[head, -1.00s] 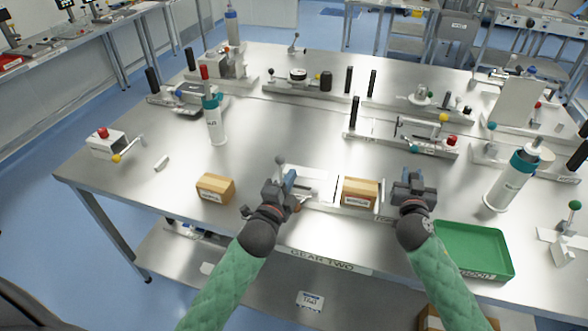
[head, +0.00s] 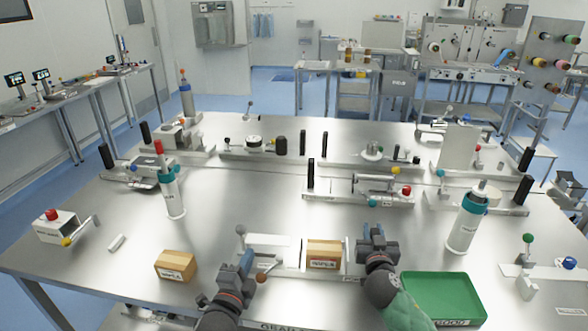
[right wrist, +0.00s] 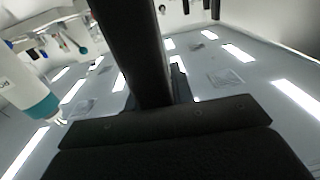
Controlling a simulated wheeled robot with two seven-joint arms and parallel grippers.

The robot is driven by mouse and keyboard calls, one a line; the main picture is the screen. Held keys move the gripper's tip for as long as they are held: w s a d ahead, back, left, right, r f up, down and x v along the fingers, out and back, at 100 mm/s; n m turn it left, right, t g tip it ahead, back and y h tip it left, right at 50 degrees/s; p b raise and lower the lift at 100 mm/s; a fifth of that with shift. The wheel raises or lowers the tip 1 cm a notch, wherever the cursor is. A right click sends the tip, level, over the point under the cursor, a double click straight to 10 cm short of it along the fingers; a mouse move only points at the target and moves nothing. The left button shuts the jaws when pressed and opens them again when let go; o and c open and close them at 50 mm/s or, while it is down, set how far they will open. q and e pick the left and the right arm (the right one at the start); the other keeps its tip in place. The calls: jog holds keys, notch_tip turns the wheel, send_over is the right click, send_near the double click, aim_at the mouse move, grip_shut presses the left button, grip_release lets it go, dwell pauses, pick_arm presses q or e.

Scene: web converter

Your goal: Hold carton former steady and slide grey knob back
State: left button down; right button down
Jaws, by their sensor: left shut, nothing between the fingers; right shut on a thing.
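The carton former (head: 272,242) is a low fixture at the front middle of the table, with a brown labelled carton (head: 323,253) at its right part. Its grey knob (head: 241,231) stands at the left end. My left gripper (head: 240,262) is shut and empty, just on the near side of the grey knob; contact cannot be told. A brown knob (head: 262,278) shows just right of that gripper. My right gripper (head: 376,234) is shut at the former's right end, beside the carton; its grip is mostly hidden. The right wrist view does not show the grip clearly.
A loose carton (head: 175,266) lies left of my left gripper. A green tray (head: 443,299) is right of my right arm, with a white teal-topped bottle (head: 466,221) behind it. Another fixture (head: 365,187) stands behind the former.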

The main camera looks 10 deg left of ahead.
jog(key=shift+f, duration=0.3)
jog(key=c, duration=1.1)
grip_release()
jog(key=shift+w, duration=0.1)
jog(key=shift+r, duration=0.15)
jog(key=shift+r, duration=0.1)
jog(key=shift+s+d, duration=0.15)
jog(key=shift+s, duration=2.85)
jog(key=shift+s+d, duration=0.15)
jog(key=shift+s, duration=2.8)
